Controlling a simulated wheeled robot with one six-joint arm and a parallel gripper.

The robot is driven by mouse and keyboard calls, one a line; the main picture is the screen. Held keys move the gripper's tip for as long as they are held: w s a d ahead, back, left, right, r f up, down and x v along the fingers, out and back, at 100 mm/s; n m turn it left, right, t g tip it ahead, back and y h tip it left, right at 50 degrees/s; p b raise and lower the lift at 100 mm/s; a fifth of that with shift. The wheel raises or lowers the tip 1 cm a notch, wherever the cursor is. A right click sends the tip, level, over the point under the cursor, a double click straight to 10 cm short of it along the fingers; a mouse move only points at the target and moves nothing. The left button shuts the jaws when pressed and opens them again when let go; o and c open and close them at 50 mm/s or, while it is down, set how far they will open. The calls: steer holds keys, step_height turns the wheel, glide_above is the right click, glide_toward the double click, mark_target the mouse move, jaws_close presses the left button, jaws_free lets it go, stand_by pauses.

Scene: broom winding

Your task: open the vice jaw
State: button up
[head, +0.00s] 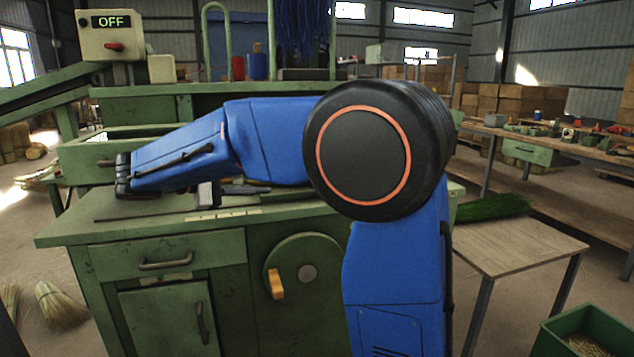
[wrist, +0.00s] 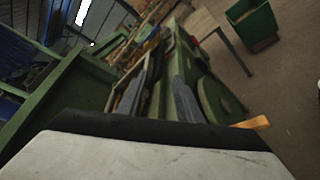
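An orange handle (head: 276,283) sits on a round green plate (head: 318,268) on the front of the green workbench (head: 75,232). The handle also shows at the right in the wrist view (wrist: 252,122). I cannot make out a vice jaw for certain; my blue arm covers part of the bench in the head view. My gripper (head: 262,190) is low over the bench top, above and left of the handle. In the wrist view its two dark fingers (wrist: 160,78) stand apart with nothing seen between them. It does not touch the handle.
A control box (head: 110,35) reading OFF stands at the back left. A wooden table (head: 515,243) with green bristles (head: 493,207) stands to the right. A green bin (head: 588,335) is on the floor at lower right. A straw bundle (head: 60,305) is at lower left.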

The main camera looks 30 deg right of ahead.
steer(key=x, duration=1.7)
steer(key=shift+f, duration=0.1)
jaws_close()
